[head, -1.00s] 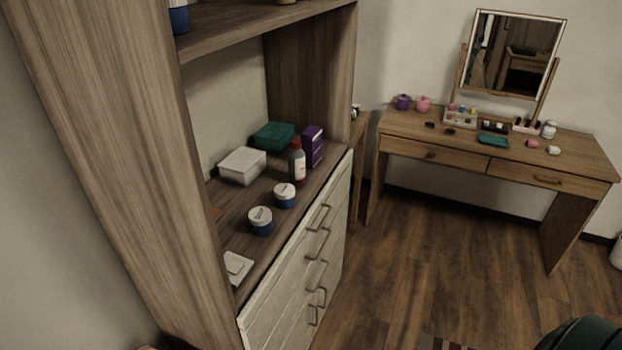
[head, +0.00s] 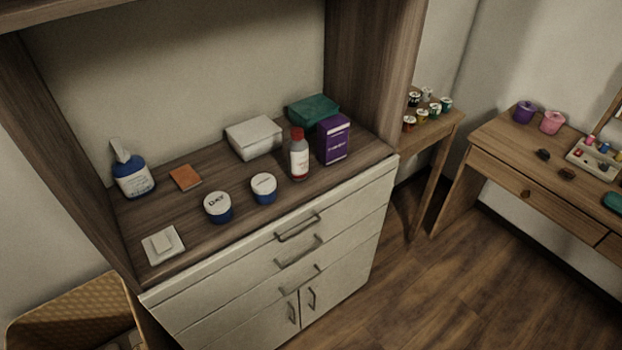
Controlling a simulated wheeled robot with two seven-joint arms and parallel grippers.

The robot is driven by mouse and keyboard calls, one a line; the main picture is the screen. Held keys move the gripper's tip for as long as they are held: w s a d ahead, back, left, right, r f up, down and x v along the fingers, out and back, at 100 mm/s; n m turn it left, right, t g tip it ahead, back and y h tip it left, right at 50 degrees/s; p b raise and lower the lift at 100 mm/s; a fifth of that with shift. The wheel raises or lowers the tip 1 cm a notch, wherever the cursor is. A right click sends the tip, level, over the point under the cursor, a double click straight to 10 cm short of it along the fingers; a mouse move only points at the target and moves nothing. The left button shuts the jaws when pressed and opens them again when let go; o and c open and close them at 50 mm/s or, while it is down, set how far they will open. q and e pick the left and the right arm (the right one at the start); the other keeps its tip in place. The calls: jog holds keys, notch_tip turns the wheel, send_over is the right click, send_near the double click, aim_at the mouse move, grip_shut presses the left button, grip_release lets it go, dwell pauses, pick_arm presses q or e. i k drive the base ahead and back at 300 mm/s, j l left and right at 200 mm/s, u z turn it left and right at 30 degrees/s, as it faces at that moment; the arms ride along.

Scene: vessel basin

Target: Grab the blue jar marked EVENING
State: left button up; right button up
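Two blue jars with white lids stand upright on the wooden cabinet top. The left jar (head: 217,207) has a lid that reads DAY. The right jar (head: 264,188) stands a little behind it and to its right; the small print on its lid is too fine to read for certain. The two jars are apart from each other. Neither of my grippers shows in the head view.
A red-capped bottle (head: 299,154) and purple box (head: 334,140) stand right of the jars. A white box (head: 254,137) and green box (head: 313,112) are behind. The cabinet front has drawers.

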aim_at(263, 185)
jog(key=l, duration=0.65)
jog(key=i+l, duration=0.15)
jog(key=l, duration=0.45)
jog(key=u, duration=0.05)
